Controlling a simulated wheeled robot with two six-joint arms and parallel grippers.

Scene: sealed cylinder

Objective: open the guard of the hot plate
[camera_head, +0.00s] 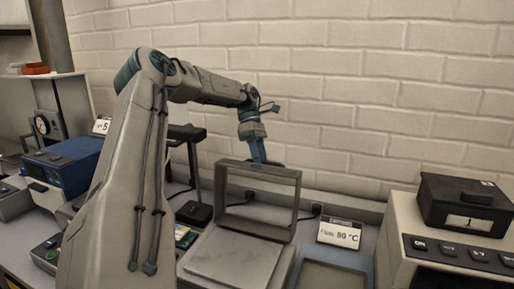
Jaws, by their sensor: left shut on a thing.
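The hot plate (222,262) has a flat, pale grey top and sits on the bench at the lower middle. Its guard (289,212) is a grey rectangular frame standing raised at the rear of the plate, with an open middle through which the area behind shows. My left arm reaches over from the left, and my left gripper (260,157) points down at the guard's top edge. It is shut on the guard there; the fingertips are small and partly hidden behind the edge. My right gripper is out of view.
A sign reading 80 °C (339,234) stands right of the plate, behind a blue-grey tray (335,271). A black box marked 1 (466,205) sits on a pale machine (445,248) at right. A blue device (65,163) is at left. A white brick wall closes the back.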

